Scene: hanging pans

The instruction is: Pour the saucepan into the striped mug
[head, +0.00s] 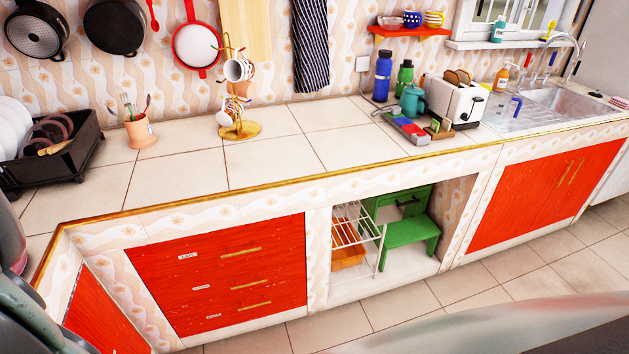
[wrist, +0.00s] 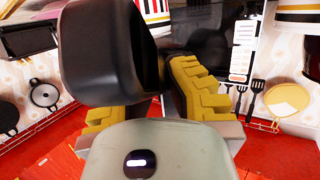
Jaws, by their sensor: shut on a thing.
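In the wrist view my gripper (wrist: 155,92), with yellow toothed fingers, is shut on a thick black part (wrist: 110,50). This is probably the saucepan's handle; the pan's bowl and contents cannot be made out. A yellow-and-white mug that looks striped (head: 434,18) stands on the red wall shelf, upper right in the head view. Patterned mugs (head: 237,70) hang on a gold mug tree (head: 239,130) on the counter; whether one is striped is hard to tell. My gripper is not seen in the head view, so its distance to the mugs cannot be told.
The tiled counter (head: 285,158) is clear around the mug tree. A utensil pot (head: 140,130) and black dish rack (head: 62,145) stand left. Bottles and a toaster (head: 455,102) stand right. Pans (head: 117,25) hang on the wall. The wrist view shows hanging spatulas (wrist: 256,88).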

